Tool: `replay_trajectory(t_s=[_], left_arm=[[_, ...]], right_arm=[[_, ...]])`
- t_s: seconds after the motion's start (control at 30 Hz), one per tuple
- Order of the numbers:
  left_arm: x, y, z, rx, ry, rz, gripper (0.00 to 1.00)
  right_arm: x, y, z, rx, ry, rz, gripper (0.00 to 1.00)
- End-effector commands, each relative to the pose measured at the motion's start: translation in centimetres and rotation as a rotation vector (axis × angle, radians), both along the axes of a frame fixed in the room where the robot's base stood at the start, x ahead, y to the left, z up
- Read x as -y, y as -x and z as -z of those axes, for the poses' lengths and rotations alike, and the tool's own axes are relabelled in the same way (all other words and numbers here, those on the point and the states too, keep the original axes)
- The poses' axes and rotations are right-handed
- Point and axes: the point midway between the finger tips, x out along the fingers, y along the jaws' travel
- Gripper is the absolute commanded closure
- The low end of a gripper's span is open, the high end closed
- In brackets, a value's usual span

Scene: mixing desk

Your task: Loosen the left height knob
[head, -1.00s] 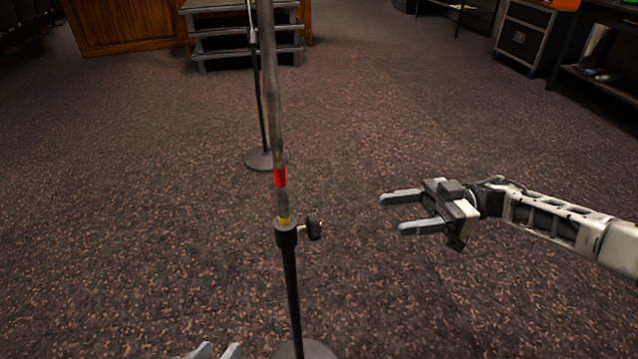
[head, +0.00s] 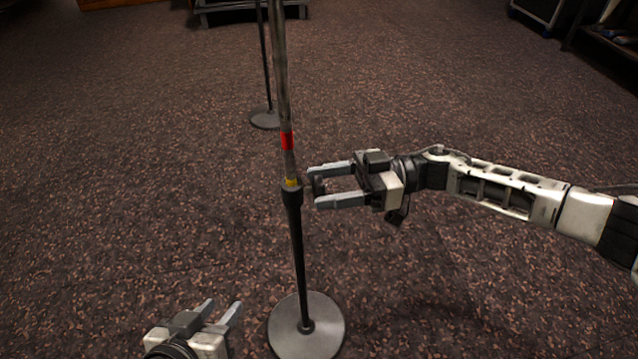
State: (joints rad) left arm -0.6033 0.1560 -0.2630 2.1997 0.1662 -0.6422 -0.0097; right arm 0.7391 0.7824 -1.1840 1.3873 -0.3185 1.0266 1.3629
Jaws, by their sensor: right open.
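A microphone stand rises in the middle of the head view, with a grey upper tube (head: 282,85), a red band (head: 287,141) and a yellow band (head: 291,183). Below the yellow band is the black collar (head: 292,196) of the lower tube. The black height knob (head: 318,186) sticks out on the collar's right side, partly hidden. My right gripper (head: 313,186) is open, its fingertips above and below the knob; I cannot tell whether they touch it. My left gripper (head: 222,306) is open and empty, low and left of the stand.
The stand's round grey base (head: 306,328) rests on the patterned carpet. A second stand with a round base (head: 265,119) is behind it. Dark steps (head: 240,10) are at the back, and a case and shelf are at the top right. The carpet between is clear.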

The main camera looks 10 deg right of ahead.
Motion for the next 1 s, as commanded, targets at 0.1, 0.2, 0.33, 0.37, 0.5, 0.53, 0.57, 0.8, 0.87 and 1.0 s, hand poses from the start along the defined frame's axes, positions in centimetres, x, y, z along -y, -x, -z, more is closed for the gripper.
replay_trajectory(t_s=[0.1,0.2,0.33,0.37,0.5,0.53,0.57,0.8,0.87,1.0], left_arm=[[0.0,0.0,0.1,-0.001,0.001,0.0,0.64],[0.0,0.0,0.1,-0.002,0.001,0.001,0.64],[0.0,0.0,0.1,-0.003,0.002,0.001,0.64],[0.0,0.1,0.1,-0.004,0.002,0.001,0.64],[0.1,0.1,0.1,-0.004,0.002,0.001,0.64],[0.1,0.1,0.1,-0.004,0.002,0.001,0.64],[0.1,0.1,0.1,-0.004,0.002,0.001,0.64],[0.1,0.0,0.0,-0.004,0.001,0.002,0.64],[0.0,0.0,-0.1,-0.003,0.0,0.001,0.64],[0.0,-0.1,-0.5,0.007,-0.002,-0.001,0.64]], right_arm=[[-1.2,0.0,0.0,0.001,-0.001,-0.001,0.41],[-1.6,0.0,-0.1,0.001,-0.001,-0.001,0.41],[-1.7,0.0,-0.1,0.001,-0.001,0.0,0.41],[-1.7,0.0,-0.1,0.001,-0.001,0.0,0.41],[-1.7,0.0,0.0,0.001,-0.001,0.0,0.46],[-1.7,0.0,0.0,0.001,-0.001,0.0,0.55],[-1.7,0.0,0.0,0.001,-0.001,0.0,0.63],[-1.7,0.0,-0.1,0.015,-0.001,-0.001,0.86],[-1.7,0.0,-0.1,0.056,-0.001,-0.001,0.86],[-1.7,0.1,-0.1,0.222,-0.001,0.0,0.86]])
